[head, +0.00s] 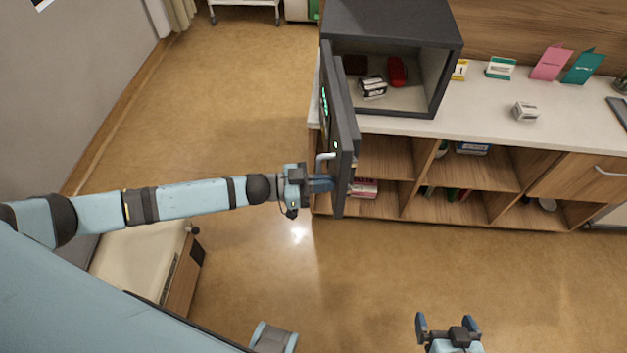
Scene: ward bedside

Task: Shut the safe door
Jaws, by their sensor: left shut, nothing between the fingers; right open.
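The dark grey safe (395,27) stands on the white counter at the top centre, with its front facing me. Its door (347,120) is hinged at the left side and stands wide open, swung out towards me past the counter edge. A light handle and green lit marks show on the door's left face. My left gripper (325,184) is shut and empty, at the lower part of the door beside the handle. I cannot tell whether it touches the door. My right gripper (448,322) is open and empty over the floor at the bottom, well away from the safe.
Inside the safe are a red item (397,71) and a black-and-white box (372,87). The counter (470,122) bears several cards and a small box (524,111). Wooden shelves are below. The floor (400,265) in front is clear.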

